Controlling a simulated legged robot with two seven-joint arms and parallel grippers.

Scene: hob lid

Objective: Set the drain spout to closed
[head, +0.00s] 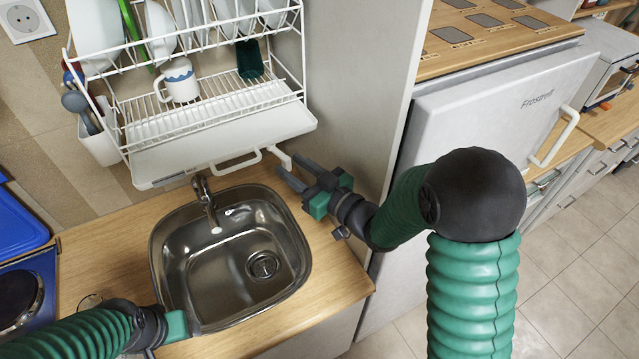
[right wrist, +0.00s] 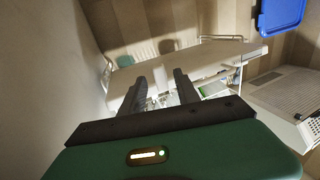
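The white dish rack's drip tray (head: 225,140) hangs on the wall above the sink. A small white hooked piece, seemingly the drain spout (head: 284,160), hangs at the tray's front right corner. Its setting is hard to tell. My right gripper (head: 288,172) is open, its two dark fingers just below and right of the spout; contact is unclear. In the right wrist view the gripper (right wrist: 160,88) points toward the tray (right wrist: 205,70), with small pale parts between the fingers, too unclear to name. My left gripper (head: 190,328) is low at the sink's front left, its fingers mostly hidden.
The steel sink (head: 185,270) and its tap (head: 205,200) lie below the tray. The rack holds plates and a mug (head: 178,80). A white handle or bar (head: 238,163) projects from the tray's front.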

